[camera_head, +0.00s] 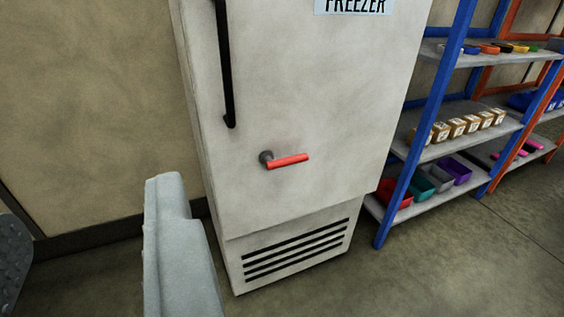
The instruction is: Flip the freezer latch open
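The white freezer (290,90) stands upright in the middle of the view with its door shut. The latch (288,161) is a red lever on a dark round pivot, low on the door. The lever lies nearly level and points right from the pivot. My gripper (95,245) is at the lower left, with one light grey finger in front of the freezer's left side and a dark dimpled finger cut off at the left edge. The fingers are wide apart with nothing between them. The gripper is left of and below the latch, not touching it.
A black vertical handle (226,65) is on the door above the latch. A vent grille (295,250) is at the freezer's base. A blue shelf rack (425,130) with boxes and bins stands close on the right. A beige wall (90,90) is at left. Floor in front is clear.

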